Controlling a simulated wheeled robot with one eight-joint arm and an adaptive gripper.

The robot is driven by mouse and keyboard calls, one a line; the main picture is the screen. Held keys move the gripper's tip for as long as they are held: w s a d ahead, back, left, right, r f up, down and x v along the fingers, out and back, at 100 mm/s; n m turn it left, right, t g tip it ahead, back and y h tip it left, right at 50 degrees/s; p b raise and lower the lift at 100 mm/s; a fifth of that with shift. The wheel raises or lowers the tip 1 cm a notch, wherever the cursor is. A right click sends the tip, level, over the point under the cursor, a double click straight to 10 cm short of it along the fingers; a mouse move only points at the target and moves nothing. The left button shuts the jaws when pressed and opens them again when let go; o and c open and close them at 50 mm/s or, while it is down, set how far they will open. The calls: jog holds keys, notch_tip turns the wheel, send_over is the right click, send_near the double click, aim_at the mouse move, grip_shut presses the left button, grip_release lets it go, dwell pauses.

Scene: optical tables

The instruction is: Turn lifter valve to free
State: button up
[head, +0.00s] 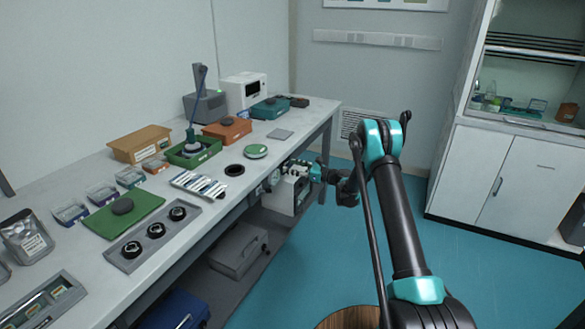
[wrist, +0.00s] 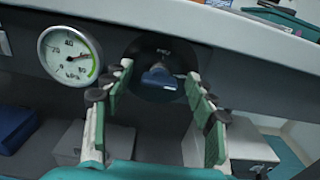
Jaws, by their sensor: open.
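The lifter valve shows in the wrist view as a blue-grey handle (wrist: 158,79) on a round black plate (wrist: 150,56) with small white lettering, set in the grey table front. My gripper (wrist: 155,80) is open, with its two green-padded fingers on the left and right of the handle. I cannot tell whether either finger touches it. In the head view my gripper (head: 296,166) is at the table's front edge, toward the far end. The valve itself is hard to make out there.
A round white gauge (wrist: 70,55) sits left of the valve. The table top (head: 225,180) above carries trays, a green mat (head: 110,222) and boxes. A grey case (head: 238,249) stands on the lower shelf. The blue floor (head: 300,270) right of the table is mostly open.

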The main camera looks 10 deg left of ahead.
jog(key=c, duration=1.2)
jog(key=shift+o, duration=0.2)
jog(key=n, duration=0.4)
jog(key=shift+s+n, duration=0.1)
jog(key=shift+n, duration=0.3)
jog(key=n, duration=0.4)
jog(key=shift+f+n, duration=0.1)
jog(key=shift+n, duration=0.2)
jog(key=n, duration=0.4)
jog(key=shift+s+f, duration=0.1)
jog(key=shift+n, duration=2.2)
jog(key=shift+f, duration=0.1)
